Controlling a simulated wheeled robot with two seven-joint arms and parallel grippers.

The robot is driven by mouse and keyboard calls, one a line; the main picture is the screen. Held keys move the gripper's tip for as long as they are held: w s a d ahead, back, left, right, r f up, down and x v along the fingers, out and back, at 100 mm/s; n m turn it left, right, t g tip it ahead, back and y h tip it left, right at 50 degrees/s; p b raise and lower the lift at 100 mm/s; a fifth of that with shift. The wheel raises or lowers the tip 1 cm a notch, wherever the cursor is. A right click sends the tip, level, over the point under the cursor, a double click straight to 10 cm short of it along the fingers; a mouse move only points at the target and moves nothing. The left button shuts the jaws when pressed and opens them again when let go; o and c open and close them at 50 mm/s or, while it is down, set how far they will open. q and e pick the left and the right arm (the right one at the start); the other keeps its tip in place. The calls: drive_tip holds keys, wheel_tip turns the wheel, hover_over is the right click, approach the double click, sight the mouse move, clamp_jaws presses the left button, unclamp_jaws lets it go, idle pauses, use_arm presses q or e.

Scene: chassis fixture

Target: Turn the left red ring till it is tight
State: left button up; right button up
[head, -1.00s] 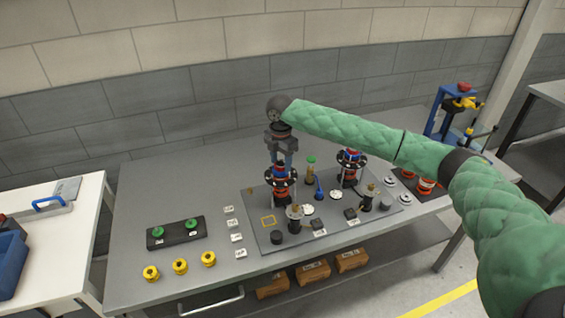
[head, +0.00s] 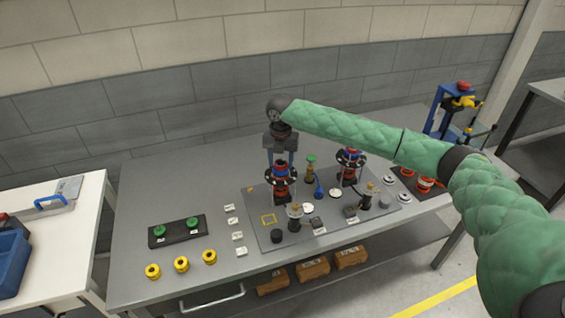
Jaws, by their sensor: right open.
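The left post assembly (head: 281,190) stands upright on the grey plate, with a dark flange, red bands and a blue part near its top. The left red ring is small here, and I cannot tell clearly which red band it is or how tight it sits. My right gripper (head: 281,158) points down from above, directly over this assembly. Its jaws are open, with one finger on each side of the assembly's top; contact cannot be made out. A similar right assembly (head: 350,164) stands further right on the plate. My left gripper is out of view.
The grey plate (head: 258,238) also carries small fittings and a green-topped bottle (head: 310,168). A black tray (head: 178,232) with green knobs and yellow spools (head: 181,264) lie left. A blue press (head: 440,115) stands at the far right. The table's back left is clear.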

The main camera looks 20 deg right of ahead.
drive_tip(key=shift+n, duration=1)
drive_tip(key=shift+n+p, duration=0.4)
drive_tip(key=shift+n, duration=1)
